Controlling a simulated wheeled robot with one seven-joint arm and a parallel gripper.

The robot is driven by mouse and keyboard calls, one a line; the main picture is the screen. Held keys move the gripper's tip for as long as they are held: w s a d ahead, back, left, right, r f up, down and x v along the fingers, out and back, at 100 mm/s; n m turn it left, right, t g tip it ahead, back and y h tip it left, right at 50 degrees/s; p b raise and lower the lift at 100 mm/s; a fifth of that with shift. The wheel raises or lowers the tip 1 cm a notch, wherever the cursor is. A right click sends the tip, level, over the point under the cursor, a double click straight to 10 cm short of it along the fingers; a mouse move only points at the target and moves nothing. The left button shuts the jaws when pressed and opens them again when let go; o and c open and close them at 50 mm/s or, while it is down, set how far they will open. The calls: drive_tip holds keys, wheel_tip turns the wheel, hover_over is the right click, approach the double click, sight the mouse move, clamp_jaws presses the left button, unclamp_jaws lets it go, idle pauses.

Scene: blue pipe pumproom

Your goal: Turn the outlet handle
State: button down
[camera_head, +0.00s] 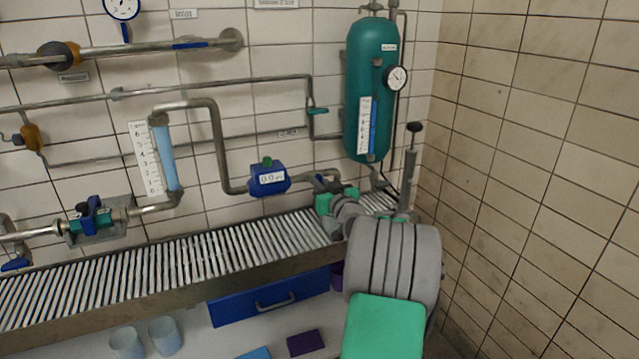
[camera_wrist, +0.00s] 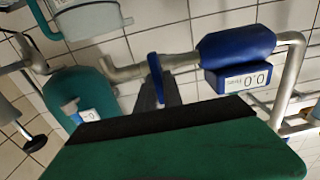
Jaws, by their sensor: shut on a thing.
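The outlet handle (camera_wrist: 155,72) is a small blue lever on the metal pipe beside the blue meter in the wrist view. My gripper (camera_wrist: 165,94) is shut on it, with dark fingers reaching up around its lower part. In the head view my gripper (camera_head: 332,200) is at the pipe's right end, just right of the blue meter (camera_head: 269,179). The handle is mostly hidden there by the gripper and arm. The meter (camera_wrist: 240,62) reads 0.0 in the wrist view.
A green tank (camera_head: 371,90) with a gauge (camera_head: 396,78) hangs above my gripper. A grey upright cylinder with a black knob (camera_head: 414,127) stands close on the right, near the tiled corner. A slatted grey shelf (camera_head: 190,262) runs below the pipes.

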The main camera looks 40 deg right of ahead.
drive_tip(key=shift+f+n+b, duration=0.15)
drive_tip(key=shift+n+b, duration=0.15)
drive_tip(key=shift+b, duration=0.6)
drive_tip(key=b, duration=0.2)
drive_tip(key=n+b, duration=0.1)
drive_tip(key=b, duration=0.1)
drive_tip(key=shift+a+f+n, duration=0.1)
drive_tip(key=shift+f+n, duration=0.15)
drive_tip(key=shift+n, duration=0.05)
drive_tip(key=n+b, duration=0.1)
drive_tip(key=b, duration=0.2)
drive_tip(key=n+b, duration=0.2)
drive_tip(key=b, duration=0.2)
drive_tip(key=shift+a+f+n+b, duration=0.15)
drive_tip(key=shift+n+b, duration=0.15)
drive_tip(key=n+b, duration=0.2)
drive_tip(key=b, duration=0.2)
drive_tip(key=n+b, duration=0.6)
drive_tip(key=b, duration=0.1)
drive_tip(key=shift+w+a+b, duration=0.1)
drive_tip(key=shift+a+b, duration=0.15)
drive_tip(key=shift+b, duration=0.05)
drive_tip(key=shift+r+n, duration=0.25)
drive_tip(key=shift+n, duration=0.05)
drive_tip(key=c, duration=1.5)
unclamp_jaws()
